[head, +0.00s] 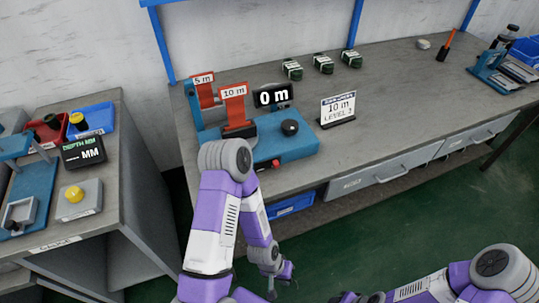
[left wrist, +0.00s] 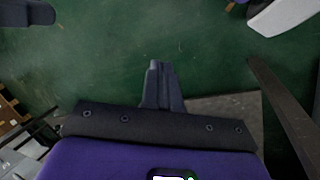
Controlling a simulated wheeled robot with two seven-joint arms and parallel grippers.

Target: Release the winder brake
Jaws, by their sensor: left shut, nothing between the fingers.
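The winder (head: 288,145) is a blue machine on the grey bench at the left, with a black round knob on top and a display reading "0 m". A red part (head: 270,164) shows on its front, partly behind my left arm; I cannot tell if it is the brake. My left gripper (head: 272,290) hangs below and in front of the bench edge, apart from the winder. Its fingers (left wrist: 160,85) are together and empty over the green floor in the left wrist view. My right gripper (head: 358,298) is cut off at the bottom edge.
Red reels tagged "5 m" and "10 m" (head: 234,100) stand at the winder's back. A "10 m LEVEL" sign (head: 338,108) stands right of it. Several dark green packs (head: 323,63) lie behind. A second bench (head: 120,200) with a "MM" display is at left. The bench middle is clear.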

